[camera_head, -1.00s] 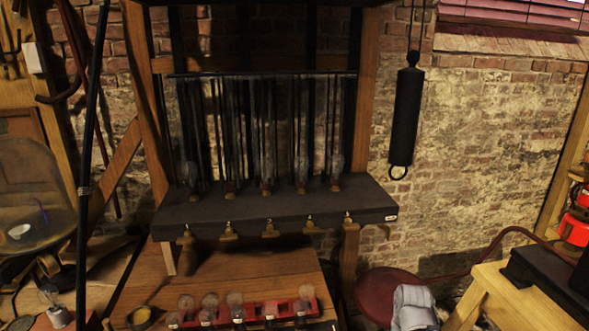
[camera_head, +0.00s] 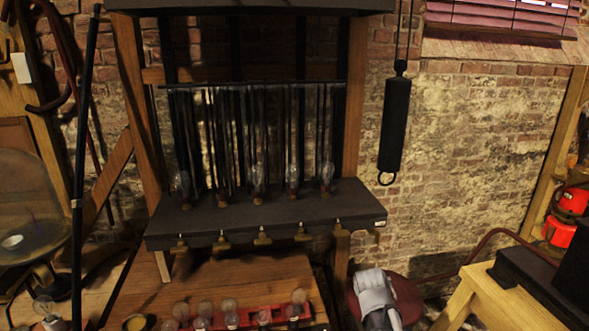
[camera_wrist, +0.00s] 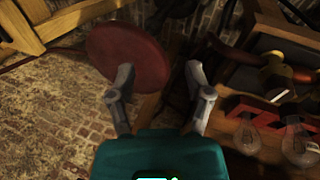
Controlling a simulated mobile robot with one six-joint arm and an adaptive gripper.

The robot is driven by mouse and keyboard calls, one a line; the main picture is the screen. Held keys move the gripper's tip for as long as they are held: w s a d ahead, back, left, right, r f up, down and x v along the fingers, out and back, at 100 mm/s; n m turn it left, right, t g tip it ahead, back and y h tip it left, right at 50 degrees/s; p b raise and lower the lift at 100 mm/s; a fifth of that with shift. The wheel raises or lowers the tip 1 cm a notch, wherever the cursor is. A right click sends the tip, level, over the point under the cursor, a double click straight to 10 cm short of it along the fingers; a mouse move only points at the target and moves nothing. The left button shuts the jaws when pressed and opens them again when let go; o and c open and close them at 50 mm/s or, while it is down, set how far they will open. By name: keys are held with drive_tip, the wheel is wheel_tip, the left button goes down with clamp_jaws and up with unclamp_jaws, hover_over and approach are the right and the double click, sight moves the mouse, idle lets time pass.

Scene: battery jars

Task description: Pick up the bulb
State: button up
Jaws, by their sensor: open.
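Several clear bulbs (camera_head: 232,318) stand in and in front of a red rack (camera_head: 276,312) on the wooden table at the bottom of the head view. In the wrist view two bulbs (camera_wrist: 298,143) show at the right, with the red rack (camera_wrist: 262,108) behind them. Several more bulbs (camera_head: 258,180) stand upright on the dark shelf, and a single bulb (camera_head: 44,306) is at the lower left. My gripper (camera_wrist: 158,85) is open and empty in the wrist view, left of the rack and apart from the bulbs. Which bulb is meant, I cannot tell.
A round red stool seat (camera_wrist: 128,60) lies beyond my fingers. The dark shelf (camera_head: 265,219) overhangs the back of the wooden table (camera_head: 240,278). A black cylinder (camera_head: 394,122) hangs at the wall. A wooden bench (camera_head: 480,300) stands at the right.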

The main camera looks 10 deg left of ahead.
drive_tip(key=w+a+r+n+t+h+p, duration=0.35)
drive_tip(key=w+r+n, duration=0.35)
drive_tip(key=w+r, duration=0.25)
drive_tip(key=n+t+y+p, duration=0.5)
drive_tip(key=n+t+p, duration=0.65)
drive_tip(key=n, duration=1.15)
approach(292, 164)
drive_tip(key=s, duration=0.3)
drive_tip(key=shift+s+a+r, duration=0.15)
drive_tip(key=shift+s+a, duration=0.05)
drive_tip(key=shift+a, duration=0.05)
drive_tip(key=shift+w+d+b, duration=0.15)
drive_tip(key=shift+w, duration=1.3)
drive_tip(key=shift+w+d+b, duration=0.15)
drive_tip(key=shift+w, duration=1.25)
drive_tip(key=shift+w+d+b, duration=0.15)
drive_tip(key=shift+w+d, duration=0.05)
drive_tip(key=shift+w, duration=1.25)
drive_tip(key=shift+w, duration=0.1)
